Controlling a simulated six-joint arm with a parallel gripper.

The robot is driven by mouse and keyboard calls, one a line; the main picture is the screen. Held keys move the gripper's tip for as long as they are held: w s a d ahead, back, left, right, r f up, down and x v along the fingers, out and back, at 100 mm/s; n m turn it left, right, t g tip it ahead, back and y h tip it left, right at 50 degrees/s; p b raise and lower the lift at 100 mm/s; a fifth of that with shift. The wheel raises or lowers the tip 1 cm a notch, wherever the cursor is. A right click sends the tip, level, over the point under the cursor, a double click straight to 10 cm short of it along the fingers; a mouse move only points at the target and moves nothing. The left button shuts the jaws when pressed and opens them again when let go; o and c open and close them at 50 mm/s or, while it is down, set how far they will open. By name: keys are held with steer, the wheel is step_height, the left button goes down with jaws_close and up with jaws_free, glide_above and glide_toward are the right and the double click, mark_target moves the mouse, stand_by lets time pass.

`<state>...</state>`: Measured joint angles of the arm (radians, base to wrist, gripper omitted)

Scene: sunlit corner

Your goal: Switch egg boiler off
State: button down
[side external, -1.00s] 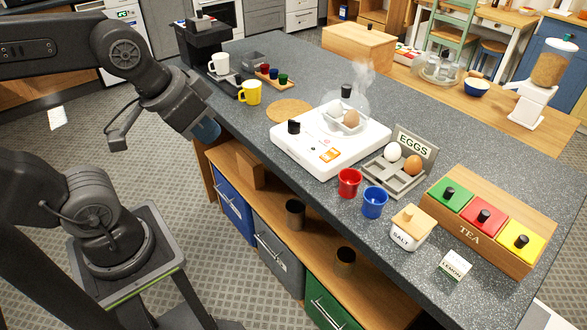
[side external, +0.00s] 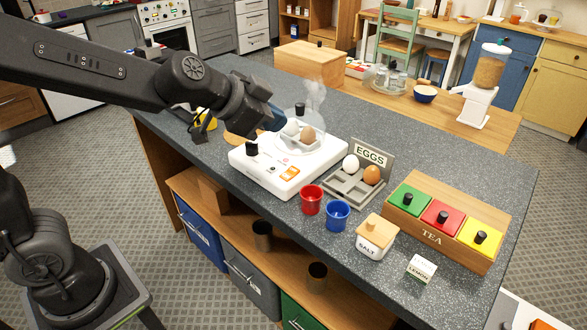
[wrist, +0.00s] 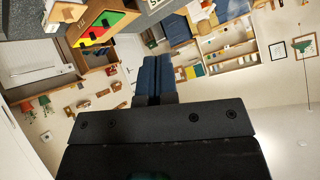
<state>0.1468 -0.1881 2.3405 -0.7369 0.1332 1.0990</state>
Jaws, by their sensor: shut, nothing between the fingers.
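The egg boiler (side external: 265,178) is a white box on the dark counter in the side external view. A clear dome (side external: 330,133) with a black knob covers its tray, which holds a brown egg (side external: 308,136). Steam rises above it. A black dial (side external: 252,148) sits at the boiler's left corner. The dial's exact setting is too small to read. My gripper (side external: 280,119) is above and behind the dial, beside the dome's left side. Contact with the dome cannot be told. In the wrist view its blue fingers (wrist: 157,78) are together and empty.
An egg holder (side external: 352,188) with a white and a brown egg stands right of the boiler. A yellow mug (side external: 205,119) is partly hidden by my arm.

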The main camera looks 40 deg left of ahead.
mark_target(294, 171)
steer(key=w+a+f+m+y, duration=0.1)
steer(key=w+a+f+y, duration=0.1)
steer(key=w+f, duration=0.3)
steer(key=shift+w+a+f+t+y, duration=0.2)
steer(key=shift+w+a+t+y, duration=0.2)
steer(key=shift+w+y, duration=0.55)
steer(key=shift+w, duration=0.15)
steer(key=shift+w+f, duration=0.2)
steer(key=shift+f, duration=1.25)
steer(key=shift+w+f, duration=0.15)
steer(key=shift+f, duration=1.3)
steer(key=shift+w+f, duration=0.2)
steer(key=shift+f, duration=1.25)
steer(key=shift+f, duration=0.1)
steer(key=shift+f, duration=0.3)
steer(key=shift+f, duration=0.35)
steer(key=shift+r, duration=0.1)
steer(key=shift+r, duration=0.7)
